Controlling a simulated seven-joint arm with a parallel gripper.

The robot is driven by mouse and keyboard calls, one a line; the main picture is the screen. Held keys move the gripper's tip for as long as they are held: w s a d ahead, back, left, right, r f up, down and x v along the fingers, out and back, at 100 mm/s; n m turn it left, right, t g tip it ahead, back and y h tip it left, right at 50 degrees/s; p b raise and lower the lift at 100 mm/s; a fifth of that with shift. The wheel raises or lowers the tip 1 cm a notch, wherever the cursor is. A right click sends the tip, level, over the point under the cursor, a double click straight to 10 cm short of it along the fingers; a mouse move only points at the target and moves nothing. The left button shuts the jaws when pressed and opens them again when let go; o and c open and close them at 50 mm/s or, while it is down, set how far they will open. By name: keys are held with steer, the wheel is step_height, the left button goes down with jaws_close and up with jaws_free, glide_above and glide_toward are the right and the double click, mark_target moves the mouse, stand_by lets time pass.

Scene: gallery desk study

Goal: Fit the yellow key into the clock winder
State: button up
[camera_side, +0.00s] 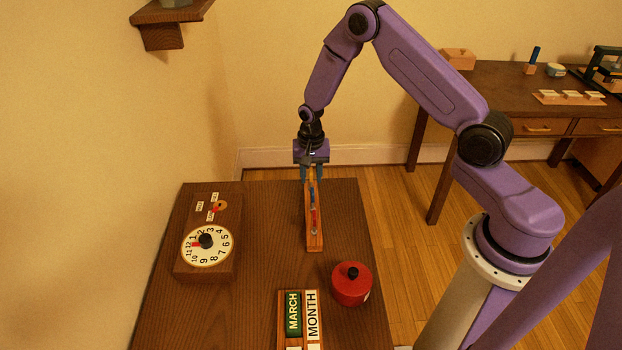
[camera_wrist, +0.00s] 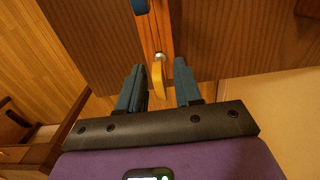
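The yellow key (camera_wrist: 158,80) stands at the end of a narrow wooden rack (camera_side: 314,240), by a small metallic piece. My gripper (camera_side: 312,178) points down over the rack's far end. In the wrist view its two fingers (camera_wrist: 159,84) are apart, one on each side of the yellow key, with gaps visible. The fingers mostly hide the key in the side view. A wooden clock box (camera_side: 180,262) lies on the desk to the left, with a white numbered dial (camera_side: 219,256). Above the dial are small labels and a round orange-red fitting (camera_side: 222,205), perhaps the winder; its detail is too small to tell.
A blue key (camera_side: 312,194) and a red key (camera_side: 314,218) also sit on the rack. A red lidded pot (camera_side: 351,288) and a MARCH/MONTH calendar block (camera_side: 312,315) are nearer the front. The desk (camera_side: 265,225) is clear between rack and clock box.

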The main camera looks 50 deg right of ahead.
jaws_close()
steer(key=shift+r, duration=0.1)
steer(key=shift+r, duration=1.9)
steer(key=shift+r, duration=0.1)
step_height(320, 180, up, 8)
stand_by(0.4)
